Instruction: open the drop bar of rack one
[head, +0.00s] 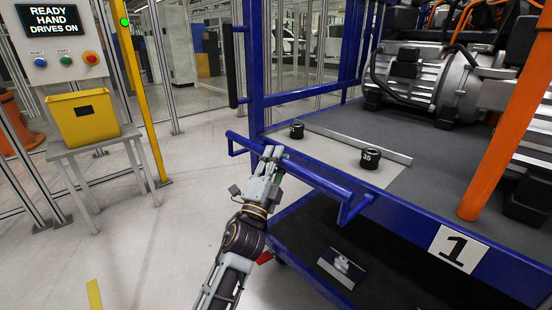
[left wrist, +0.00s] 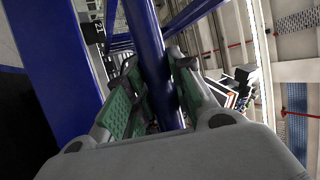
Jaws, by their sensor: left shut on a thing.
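The blue drop bar (head: 315,179) runs along the front of rack one (head: 480,262), which carries a white plate with a "1". The bar stands out at about the height of the rack's deck. My left gripper (head: 270,154) is shut on the bar, left of its middle. In the left wrist view the blue bar (left wrist: 150,50) passes between the green-padded fingers of my left gripper (left wrist: 160,100). My right gripper is in neither view.
Two black cylinders marked with numbers, one here (head: 371,158) and one here (head: 296,129), stand on the deck behind the bar. A motor unit (head: 430,75) sits farther back. A yellow bin (head: 85,117) rests on a grey table at left. The floor left of the rack is clear.

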